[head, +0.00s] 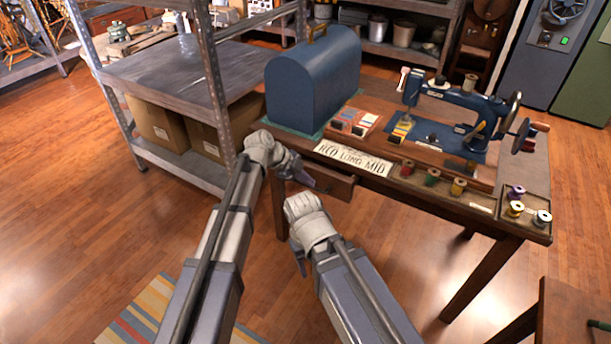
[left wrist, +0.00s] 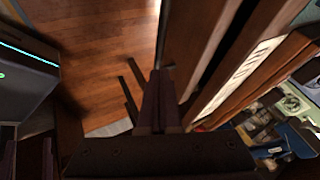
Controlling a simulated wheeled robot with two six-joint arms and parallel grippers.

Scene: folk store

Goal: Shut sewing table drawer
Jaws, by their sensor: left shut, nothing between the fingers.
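The wooden sewing table (head: 400,192) stands at the right in the head view. Its drawer (head: 338,186) sticks out a little under the table's front left edge. In the left wrist view the drawer's wooden front (left wrist: 196,45) runs alongside the fingers, with a dark gap between it and the table edge. My left gripper (head: 306,179) is shut and empty, at the drawer's left end; its fingers also show in the left wrist view (left wrist: 158,100). I cannot tell if they touch the drawer. My right gripper (head: 298,258) hangs in front of the table, below the drawer, its fingers mostly hidden.
A blue sewing machine case (head: 313,80), a sewing machine (head: 460,108), a lettered card (head: 353,157) and thread spools (head: 432,177) are on the table. A metal shelf (head: 170,75) with cardboard boxes stands left. A striped rug (head: 150,310) lies on the floor.

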